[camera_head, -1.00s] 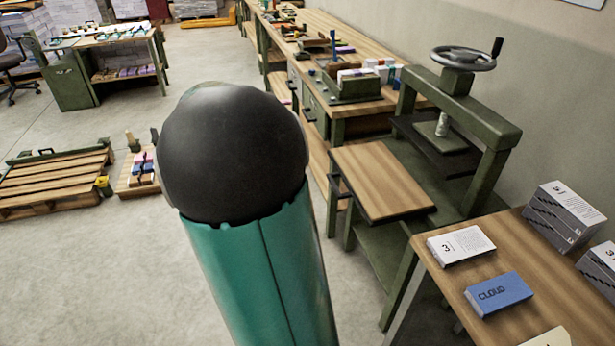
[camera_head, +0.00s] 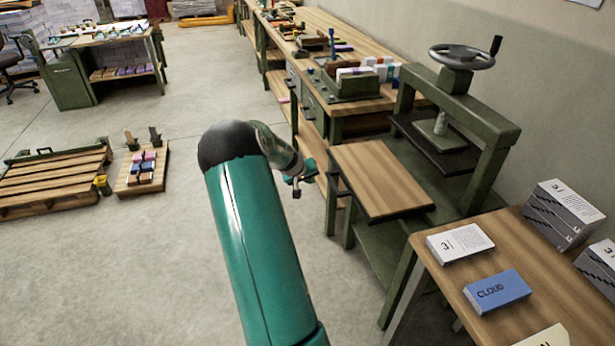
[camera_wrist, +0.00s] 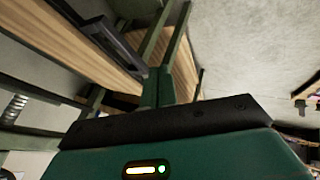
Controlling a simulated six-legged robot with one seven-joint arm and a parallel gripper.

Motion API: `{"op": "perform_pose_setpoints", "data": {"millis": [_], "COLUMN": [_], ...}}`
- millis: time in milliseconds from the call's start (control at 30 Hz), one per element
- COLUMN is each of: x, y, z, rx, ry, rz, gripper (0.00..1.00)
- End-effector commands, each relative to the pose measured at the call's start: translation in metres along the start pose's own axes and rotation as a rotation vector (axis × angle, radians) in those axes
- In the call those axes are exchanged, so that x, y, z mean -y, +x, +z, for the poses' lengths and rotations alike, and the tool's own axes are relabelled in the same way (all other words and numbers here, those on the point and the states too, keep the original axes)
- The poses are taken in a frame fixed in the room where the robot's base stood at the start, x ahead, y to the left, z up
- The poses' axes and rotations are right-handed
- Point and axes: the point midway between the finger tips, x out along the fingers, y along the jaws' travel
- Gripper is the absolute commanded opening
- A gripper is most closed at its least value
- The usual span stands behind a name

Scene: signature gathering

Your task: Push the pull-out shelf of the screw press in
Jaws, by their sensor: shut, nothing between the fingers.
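The green screw press (camera_head: 450,140) stands on the right with a handwheel on top. Its pull-out shelf (camera_head: 380,175), a wooden board with dark edges, sticks out to the left of the press frame. A black handle (camera_head: 337,180) runs along the shelf's left edge. My gripper (camera_head: 309,172) is shut and empty, just left of that handle; I cannot tell whether it touches.
A long workbench (camera_head: 352,108) runs behind the shelf. Pallets (camera_head: 55,182) lie on the floor at left. The floor between is clear.

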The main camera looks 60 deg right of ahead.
Motion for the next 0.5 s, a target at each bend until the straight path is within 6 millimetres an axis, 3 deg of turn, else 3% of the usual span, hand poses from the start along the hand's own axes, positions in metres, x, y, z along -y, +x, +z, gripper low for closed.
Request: {"op": "perform_pose_setpoints", "data": {"millis": [233,500], "x": [-0.001,-0.032], "y": [0.051,0.065], "z": [0.001,0.0], "rx": [0.003,0.0], "ry": [0.0,0.002], "rz": [0.001,0.0], "gripper": [0.0,0.0]}}
